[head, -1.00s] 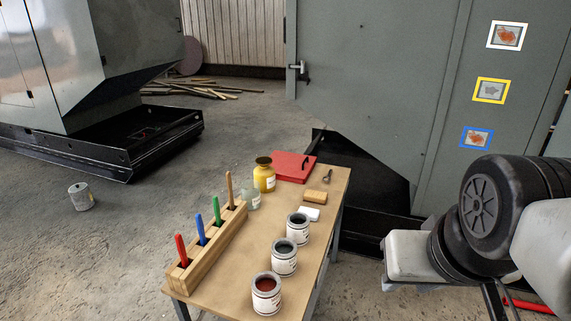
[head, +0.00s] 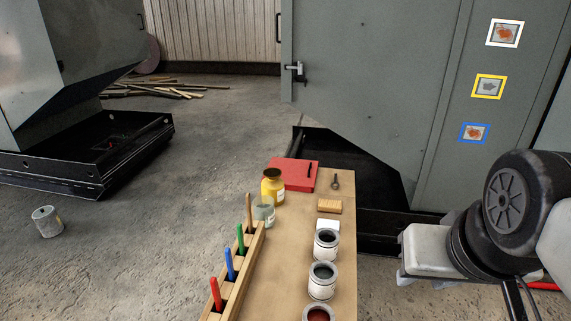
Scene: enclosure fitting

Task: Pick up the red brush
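The red brush (head: 215,293) stands upright in the nearest slot of a wooden holder (head: 255,258) on the left side of the table, near the bottom of the head view. Only its red handle shows; its lower end is hidden in the holder. Behind it in the same holder stand a blue-handled brush (head: 229,263), a green-handled one (head: 240,238) and a plain wooden one (head: 249,211). Part of my arm shows at the right, well apart from the holder. My gripper cannot be made out in view.
On the table (head: 283,285) stand open paint cans (head: 322,281), a wooden block (head: 329,206), a yellow jar (head: 273,187), a glass jar (head: 263,211) and a red case (head: 293,173). A grey cabinet (head: 370,90) stands behind. A can (head: 47,222) stands on the floor at left.

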